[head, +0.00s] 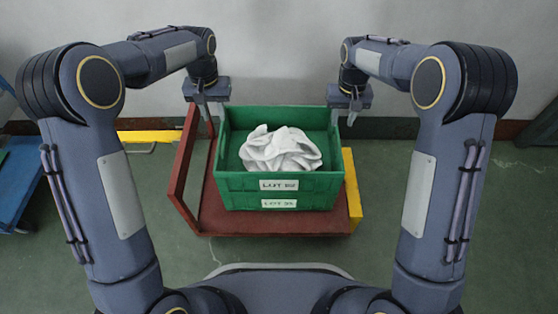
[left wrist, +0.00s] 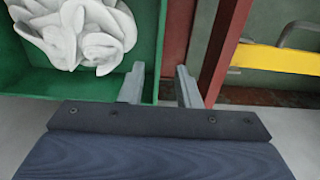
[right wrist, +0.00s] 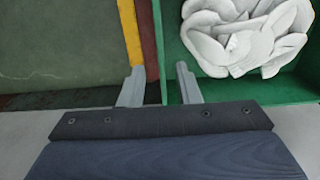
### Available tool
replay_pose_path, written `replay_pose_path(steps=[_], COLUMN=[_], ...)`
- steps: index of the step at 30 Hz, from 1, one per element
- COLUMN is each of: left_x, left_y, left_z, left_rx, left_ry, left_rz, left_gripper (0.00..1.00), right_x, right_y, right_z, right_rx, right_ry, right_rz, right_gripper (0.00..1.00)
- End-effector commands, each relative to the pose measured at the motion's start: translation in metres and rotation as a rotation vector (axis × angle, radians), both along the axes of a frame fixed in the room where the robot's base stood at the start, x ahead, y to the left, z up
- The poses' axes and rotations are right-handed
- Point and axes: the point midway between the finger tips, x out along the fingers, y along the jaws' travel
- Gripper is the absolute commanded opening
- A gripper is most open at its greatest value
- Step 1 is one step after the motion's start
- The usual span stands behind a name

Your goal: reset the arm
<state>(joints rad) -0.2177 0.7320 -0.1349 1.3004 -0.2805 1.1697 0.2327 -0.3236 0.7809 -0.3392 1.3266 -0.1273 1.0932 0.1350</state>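My left gripper (head: 208,112) is at the left side of the green crate, above its far left corner. My right gripper (head: 345,112) is over the crate's far right corner. The green crate (head: 230,190) holds a heap of white socks (head: 280,150), which also shows in the left wrist view (left wrist: 85,30) and the right wrist view (right wrist: 245,35).
The crate stands on a dark red cart (head: 215,222) with a raised red frame at left and a yellow part (head: 353,190) at right. A yellow bar (head: 150,136) lies behind at left. A blue rack (head: 15,180) stands at the far left. A wall is close behind.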

Motion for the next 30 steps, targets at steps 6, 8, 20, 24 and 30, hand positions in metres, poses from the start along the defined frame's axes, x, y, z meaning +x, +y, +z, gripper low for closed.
replay_pose_path(steps=[6, 8, 20, 24, 30], left_x=[0.000, 0.000, 0.000, -0.010, -0.070], left_y=[0.000, 0.000, 0.000, 0.008, 0.037], left_z=[0.000, 0.000, 0.000, 0.014, 0.070], left_rx=[0.000, 0.000, 0.000, -0.024, -0.132], left_ry=[0.000, 0.000, 0.000, -0.016, -0.094], left_rz=[0.000, 0.000, 0.000, 0.011, 0.051], left_gripper=[0.30, 0.30, 0.30, 0.30, 0.30], right_x=[0.000, 0.000, 0.000, -0.010, -0.069], right_y=[0.000, 0.000, 0.000, -0.008, -0.038], right_z=[0.011, 0.011, 0.011, 0.024, 0.079], right_rx=[0.000, 0.000, 0.001, 0.031, 0.172], right_ry=[0.000, 0.000, 0.000, -0.012, -0.082], right_rz=[0.000, 0.000, 0.000, -0.017, -0.077], right_gripper=[0.30, 0.30, 0.30, 0.30, 0.30])
